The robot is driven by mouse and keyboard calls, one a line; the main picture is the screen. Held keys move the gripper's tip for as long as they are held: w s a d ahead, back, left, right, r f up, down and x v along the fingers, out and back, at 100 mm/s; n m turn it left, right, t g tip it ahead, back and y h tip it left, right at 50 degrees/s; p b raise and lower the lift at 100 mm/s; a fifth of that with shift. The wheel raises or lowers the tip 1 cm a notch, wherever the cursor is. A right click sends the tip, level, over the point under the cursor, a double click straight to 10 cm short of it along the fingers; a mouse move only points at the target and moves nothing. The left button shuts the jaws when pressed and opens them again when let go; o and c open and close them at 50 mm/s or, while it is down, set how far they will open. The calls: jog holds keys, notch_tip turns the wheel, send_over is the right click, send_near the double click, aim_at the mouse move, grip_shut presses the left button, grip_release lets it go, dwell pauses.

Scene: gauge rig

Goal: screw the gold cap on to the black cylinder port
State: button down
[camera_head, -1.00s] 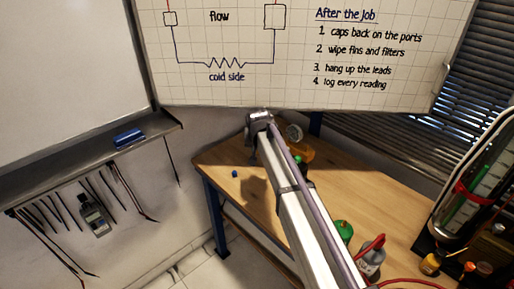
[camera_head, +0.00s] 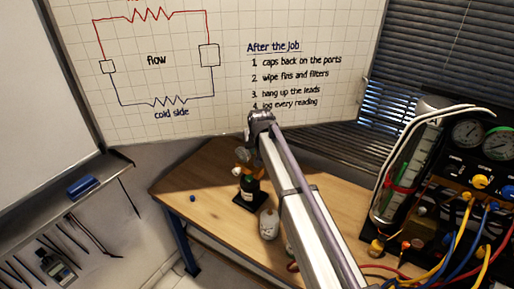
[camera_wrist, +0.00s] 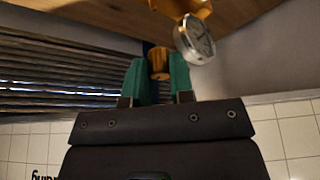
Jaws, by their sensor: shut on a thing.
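In the wrist view, my gripper (camera_wrist: 160,66) has two green fingers shut on the gold cap (camera_wrist: 159,59), a short gold-brown cylinder seen between their tips.
The wooden bench (camera_head: 182,182) is clear at its left, apart from a small blue piece (camera_head: 192,198). A grey-white bottle (camera_head: 269,223) stands beside the arm. A gauge panel (camera_head: 476,150) with coloured hoses fills the right. The arm hides part of the bench.

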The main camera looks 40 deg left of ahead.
jog(key=shift+f+b, duration=2.1)
jog(key=shift+f, duration=0.3)
jog(key=shift+f+b, duration=1.15)
jog(key=shift+f, duration=0.15)
jog(key=m, duration=0.3)
jog(key=shift+a+t+h, duration=0.1)
jog(key=shift+t+h, duration=0.3)
jog(key=shift+m+h, duration=0.5)
jog(key=shift+m, duration=0.7)
